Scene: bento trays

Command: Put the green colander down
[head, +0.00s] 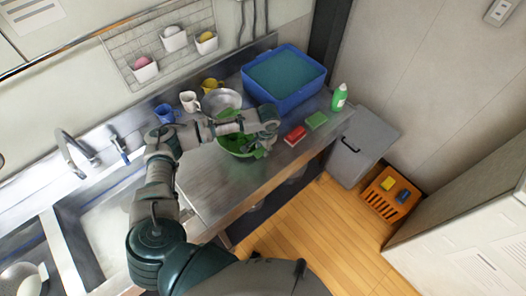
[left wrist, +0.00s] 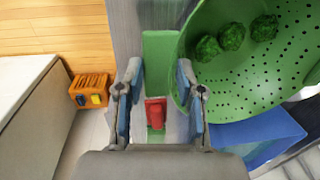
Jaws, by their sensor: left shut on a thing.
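The green colander (head: 229,143) is at the metal counter in the head view, partly hidden by my left arm. In the left wrist view the colander (left wrist: 240,85) fills the upper right, its rim against the right-hand finger. It has holes in its wall and holds three green broccoli-like pieces (left wrist: 231,36). My left gripper (head: 264,145) is at the colander's right side and shut on it. The left gripper (left wrist: 160,82) shows its two blue-padded fingers in the wrist view. Whether the colander's base touches the counter cannot be told. My right gripper is not in view.
A metal bowl (head: 221,101) stands behind the colander. A blue tub (head: 284,98) is behind right. The counter (head: 225,185) is clear in front.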

